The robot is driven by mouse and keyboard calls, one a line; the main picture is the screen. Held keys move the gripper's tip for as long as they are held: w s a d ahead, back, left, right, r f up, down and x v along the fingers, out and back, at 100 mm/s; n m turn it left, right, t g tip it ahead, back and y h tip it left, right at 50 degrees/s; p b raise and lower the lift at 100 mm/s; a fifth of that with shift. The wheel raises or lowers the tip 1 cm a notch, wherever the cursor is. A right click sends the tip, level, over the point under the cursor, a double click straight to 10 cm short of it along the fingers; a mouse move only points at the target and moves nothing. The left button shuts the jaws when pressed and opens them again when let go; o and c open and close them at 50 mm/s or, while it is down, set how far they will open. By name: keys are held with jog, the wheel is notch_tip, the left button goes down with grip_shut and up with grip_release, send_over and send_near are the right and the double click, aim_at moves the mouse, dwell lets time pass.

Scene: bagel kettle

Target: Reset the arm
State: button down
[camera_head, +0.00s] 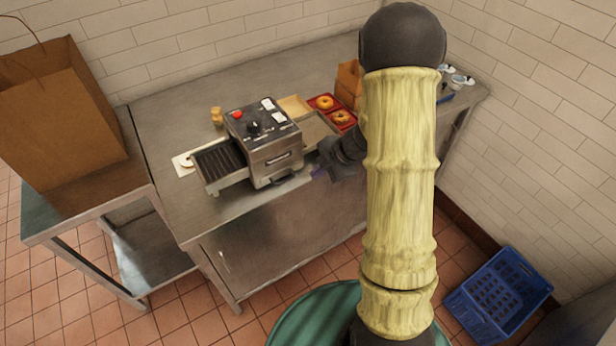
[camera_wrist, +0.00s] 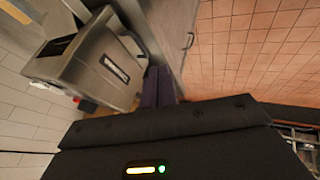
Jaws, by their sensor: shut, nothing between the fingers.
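My arm rises tall across the right half of the head view and hides part of the counter behind it. My gripper (camera_head: 320,172) hangs at the counter's front edge, just right of the metal toaster machine (camera_head: 263,140). In the wrist view the purple fingers of my gripper (camera_wrist: 159,82) lie together, shut with nothing between them. The machine also shows in the wrist view (camera_wrist: 98,68), close to the left of the fingers and seemingly apart from them.
The steel counter (camera_head: 175,115) carries a red tray (camera_head: 353,124) with bagels, a brown bag (camera_head: 348,80) and a wooden board (camera_head: 295,105). A large paper bag (camera_head: 60,120) stands on the left table. A blue crate (camera_head: 497,295) sits on the floor at right.

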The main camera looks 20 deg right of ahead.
jog(key=shift+s+d+r, duration=0.1)
jog(key=shift+d, duration=0.15)
jog(key=shift+a, duration=0.25)
notch_tip(320, 180, up, 8)
jog(key=d+m+t+h, duration=0.25)
jog(key=m+h, duration=0.25)
jog(key=m, duration=0.5)
jog(key=s+a+r+m+g, duration=0.1)
jog(key=s+a+m, duration=0.1)
jog(key=s+m, duration=0.3)
jog(key=s+a+r+m+g, duration=0.1)
jog(key=s+m, duration=0.4)
jog(key=s, duration=0.5)
jog(key=shift+s+a+m+g+h, duration=0.4)
jog(key=shift+a+g, duration=0.35)
jog(key=shift+a, duration=0.1)
